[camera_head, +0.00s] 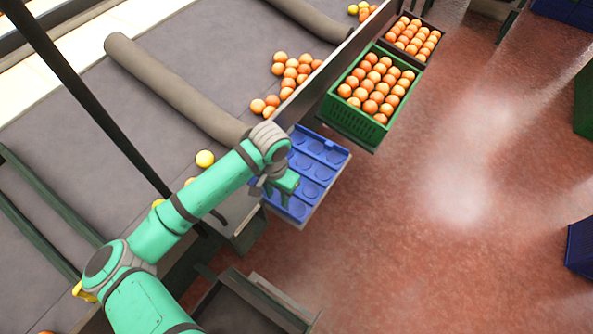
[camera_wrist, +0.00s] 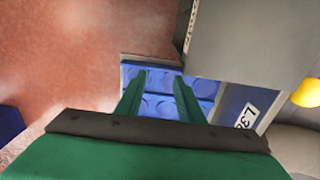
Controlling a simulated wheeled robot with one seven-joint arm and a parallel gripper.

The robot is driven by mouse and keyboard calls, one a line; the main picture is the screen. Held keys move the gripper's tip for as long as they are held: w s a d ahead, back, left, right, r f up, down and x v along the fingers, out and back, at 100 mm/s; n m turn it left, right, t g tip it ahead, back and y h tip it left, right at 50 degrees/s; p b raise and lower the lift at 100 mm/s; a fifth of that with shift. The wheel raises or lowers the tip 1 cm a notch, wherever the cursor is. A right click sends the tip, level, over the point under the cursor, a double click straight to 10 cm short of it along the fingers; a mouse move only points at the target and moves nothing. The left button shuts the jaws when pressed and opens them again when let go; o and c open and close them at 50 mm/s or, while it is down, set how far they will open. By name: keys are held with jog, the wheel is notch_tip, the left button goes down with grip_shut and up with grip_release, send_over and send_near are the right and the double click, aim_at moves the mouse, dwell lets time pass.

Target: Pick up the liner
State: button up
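The liner (camera_head: 319,163) is a blue sheet with rows of round hollows, lying on a ledge beside the conveyor in the head view. In the wrist view, the liner (camera_wrist: 160,104) shows between and beyond my fingers. My gripper (camera_head: 284,194) hangs over the liner's near left part in the head view. Its two green fingers stand apart with nothing visible between them in the wrist view (camera_wrist: 159,76). Whether the fingertips touch the liner is hard to tell. My wrist and arm hide part of the liner's left side.
A green crate (camera_head: 336,118) full of oranges stands just beyond the liner, with a dark crate (camera_head: 432,58) of oranges behind it. Loose oranges (camera_head: 290,72) lie on the grey conveyor (camera_head: 190,50). A dark post (camera_head: 95,105) rises at left.

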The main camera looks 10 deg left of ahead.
aim_at(281, 208)
jog(key=f, duration=0.8)
jog(key=shift+d+f, duration=0.25)
jog(key=shift+w, duration=0.1)
grip_shut()
